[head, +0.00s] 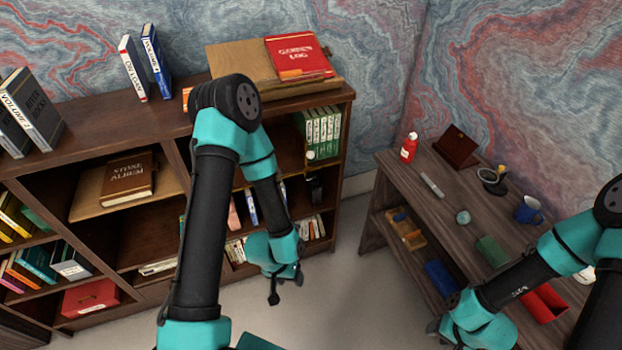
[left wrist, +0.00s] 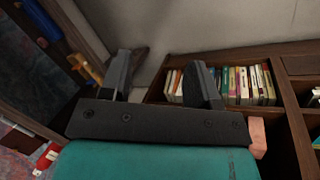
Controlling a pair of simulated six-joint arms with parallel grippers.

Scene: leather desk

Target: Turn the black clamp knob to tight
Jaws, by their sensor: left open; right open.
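I cannot make out a black clamp knob for certain in either view. A small dark object (head: 315,188) sits at the right end of the bookcase, below the green books; it is too small to tell what it is. My left gripper (head: 286,286) hangs in front of the bookcase, low over the floor, open and empty. In the left wrist view its two dark fingers (left wrist: 160,78) stand apart with nothing between them. My right gripper (head: 440,335) is open at the bottom edge, left of the desk; its fingers are partly cut off.
The bookcase (head: 110,112) holds several books and a red box (head: 90,297). A red book (head: 299,57) lies on a wooden board on top. The desk (head: 450,215) carries a red bottle (head: 408,148), a blue mug (head: 528,210) and small items. Bare floor (head: 350,290) lies between them.

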